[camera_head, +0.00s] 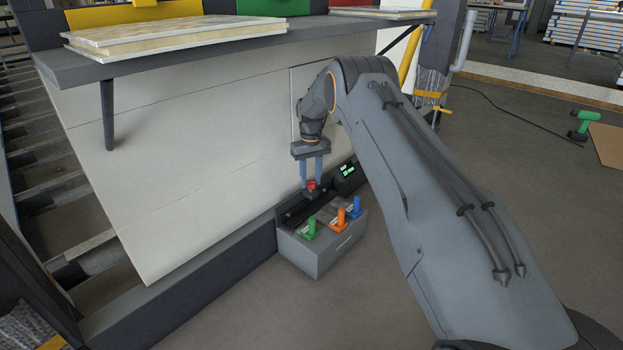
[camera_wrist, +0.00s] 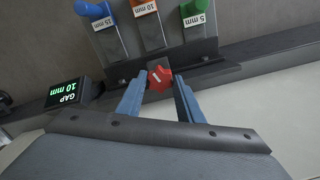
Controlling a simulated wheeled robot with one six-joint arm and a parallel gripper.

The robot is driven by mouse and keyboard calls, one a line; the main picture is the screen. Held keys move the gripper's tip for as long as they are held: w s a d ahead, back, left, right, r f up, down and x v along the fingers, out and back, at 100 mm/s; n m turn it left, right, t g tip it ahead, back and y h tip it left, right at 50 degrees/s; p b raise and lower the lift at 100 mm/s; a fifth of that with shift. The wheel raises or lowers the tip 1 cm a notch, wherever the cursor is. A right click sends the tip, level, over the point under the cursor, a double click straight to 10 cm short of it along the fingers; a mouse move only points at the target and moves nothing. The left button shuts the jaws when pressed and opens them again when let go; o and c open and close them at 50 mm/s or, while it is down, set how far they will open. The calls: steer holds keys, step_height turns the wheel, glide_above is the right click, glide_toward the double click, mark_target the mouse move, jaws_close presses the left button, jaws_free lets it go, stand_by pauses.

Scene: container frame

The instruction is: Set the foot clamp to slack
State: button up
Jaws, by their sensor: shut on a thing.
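A red knob (camera_wrist: 159,78) with a small white mark sits between the two blue fingers of my gripper (camera_wrist: 157,88) in the wrist view. My gripper is shut on it. In the head view my gripper (camera_head: 311,181) points down, and the red knob (camera_head: 311,187) shows at its fingertips, at the back of a grey box (camera_head: 318,258) on the floor. No label naming the foot clamp is readable.
The box carries a green handle (camera_head: 311,228), an orange one (camera_head: 338,243) and a blue one (camera_head: 354,207), labelled 5, 10 and 15 mm in the wrist view. A pale panel (camera_head: 190,150) stands behind. A shelf (camera_head: 200,52) overhangs it.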

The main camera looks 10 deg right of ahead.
mark_target(311, 182)
steer(key=n, duration=0.6)
steer(key=shift+w+r, duration=0.2)
steer(key=shift+w, duration=0.05)
steer(key=n, duration=0.6)
steer(key=shift+n, duration=0.3)
steer(key=o, duration=1)
steer(key=shift+d, duration=0.1)
steer(key=shift+o, duration=0.3)
steer(key=shift+s+f, duration=0.1)
step_height(311, 182, up, 8)
steer(key=p, duration=0.3)
steer(key=shift+f, duration=0.1)
